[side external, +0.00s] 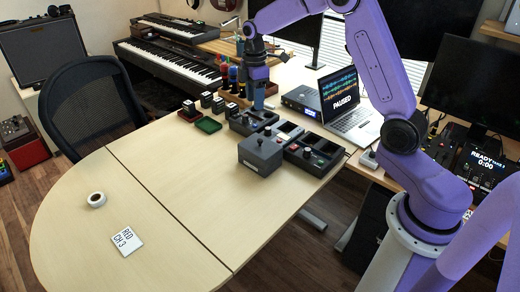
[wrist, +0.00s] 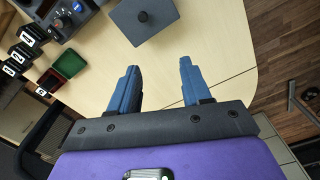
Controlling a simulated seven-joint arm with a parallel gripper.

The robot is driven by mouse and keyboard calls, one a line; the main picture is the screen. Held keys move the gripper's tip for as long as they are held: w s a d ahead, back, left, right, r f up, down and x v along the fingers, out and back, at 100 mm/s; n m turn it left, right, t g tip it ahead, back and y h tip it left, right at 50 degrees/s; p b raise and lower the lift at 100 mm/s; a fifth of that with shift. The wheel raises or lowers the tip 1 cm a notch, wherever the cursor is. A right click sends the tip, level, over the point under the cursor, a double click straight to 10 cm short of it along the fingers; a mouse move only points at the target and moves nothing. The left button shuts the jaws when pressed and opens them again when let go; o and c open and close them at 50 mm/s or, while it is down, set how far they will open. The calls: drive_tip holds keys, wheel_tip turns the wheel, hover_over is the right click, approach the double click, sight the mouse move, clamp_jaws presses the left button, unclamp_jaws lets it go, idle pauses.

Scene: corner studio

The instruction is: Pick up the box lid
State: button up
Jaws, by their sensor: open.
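The box lid (side external: 262,150) is a flat dark grey square with a small dark knob in its middle. The lid shows at the top of the wrist view (wrist: 165,18), beyond the fingertips. My gripper (side external: 259,100) points down above the table, behind the lid in the side external view. Its blue fingers are apart in the wrist view (wrist: 156,72), with nothing between them. It does not touch the lid.
Dark trays with controls (side external: 304,155) stand beside the box. A green tray (side external: 208,125) and small numbered blocks (side external: 206,99) are to the left. A tape roll (side external: 97,199) and a white label card (side external: 127,244) lie on the table (side external: 165,180), whose front is mostly clear.

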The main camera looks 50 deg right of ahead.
hover_over(260, 140)
drive_tip(key=f, duration=1.3)
drive_tip(key=shift+w+d+f, duration=0.25)
drive_tip(key=shift+s+a+f, duration=0.1)
drive_tip(key=shift+f, duration=1.25)
drive_tip(key=shift+s+a+f, duration=0.1)
drive_tip(key=shift+f, duration=1.25)
clamp_jaws()
